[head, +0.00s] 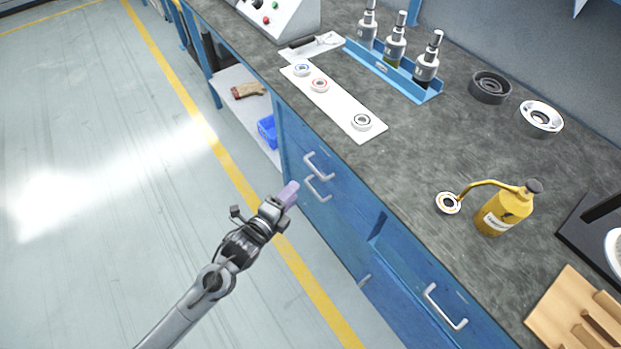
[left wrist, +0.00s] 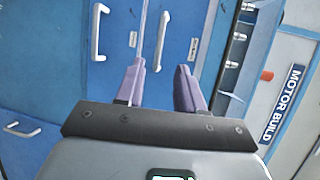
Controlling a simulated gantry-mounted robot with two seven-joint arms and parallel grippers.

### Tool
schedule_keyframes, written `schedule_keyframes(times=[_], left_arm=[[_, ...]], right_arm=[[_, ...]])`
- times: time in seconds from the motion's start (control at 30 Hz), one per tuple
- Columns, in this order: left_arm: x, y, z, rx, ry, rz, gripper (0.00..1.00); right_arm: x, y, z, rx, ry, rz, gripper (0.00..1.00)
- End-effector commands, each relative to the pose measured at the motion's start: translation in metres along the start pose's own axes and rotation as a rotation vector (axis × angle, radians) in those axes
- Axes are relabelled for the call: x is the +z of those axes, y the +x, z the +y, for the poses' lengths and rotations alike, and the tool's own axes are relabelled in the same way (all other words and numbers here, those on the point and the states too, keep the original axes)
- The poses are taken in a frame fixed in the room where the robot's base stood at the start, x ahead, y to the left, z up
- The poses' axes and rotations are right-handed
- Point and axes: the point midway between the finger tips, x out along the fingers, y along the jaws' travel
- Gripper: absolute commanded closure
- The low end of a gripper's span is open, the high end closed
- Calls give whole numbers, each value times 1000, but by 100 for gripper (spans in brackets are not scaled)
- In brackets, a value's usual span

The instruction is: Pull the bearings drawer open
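A blue bench cabinet (head: 345,205) has drawers with pale bar handles. An upper handle (head: 319,165) and a lower handle (head: 317,188) sit close together on its left part. I cannot read which drawer is the bearings drawer. My left gripper (head: 290,192) is in front of these handles, a little to their left, apart from them. In the left wrist view its two purple fingers (left wrist: 160,84) are spread with nothing between them. My right gripper is not in view.
On the benchtop a white board (head: 340,113) holds bearings, beside a blue rack (head: 410,86) of bottles and a yellow oil can (head: 503,210). Another drawer handle (head: 445,307) is at the right. A "MOTOR BUILD" label (left wrist: 282,104) shows. The floor at left is clear.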

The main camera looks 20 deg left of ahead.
Motion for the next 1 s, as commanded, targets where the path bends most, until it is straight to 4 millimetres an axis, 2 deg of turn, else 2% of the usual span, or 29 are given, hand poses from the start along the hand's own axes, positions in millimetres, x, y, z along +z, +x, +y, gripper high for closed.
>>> schedule_keyframes(times=[0.17,0.6,0.8,1.0], left_arm=[[0,18,2,-3,0,-1,62],[0,86,3,-2,-1,-1,62],[0,102,1,-1,0,-1,62],[0,106,1,0,0,-1,62]], right_arm=[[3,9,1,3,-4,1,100],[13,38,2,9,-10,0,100],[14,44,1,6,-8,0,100],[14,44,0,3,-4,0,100]])
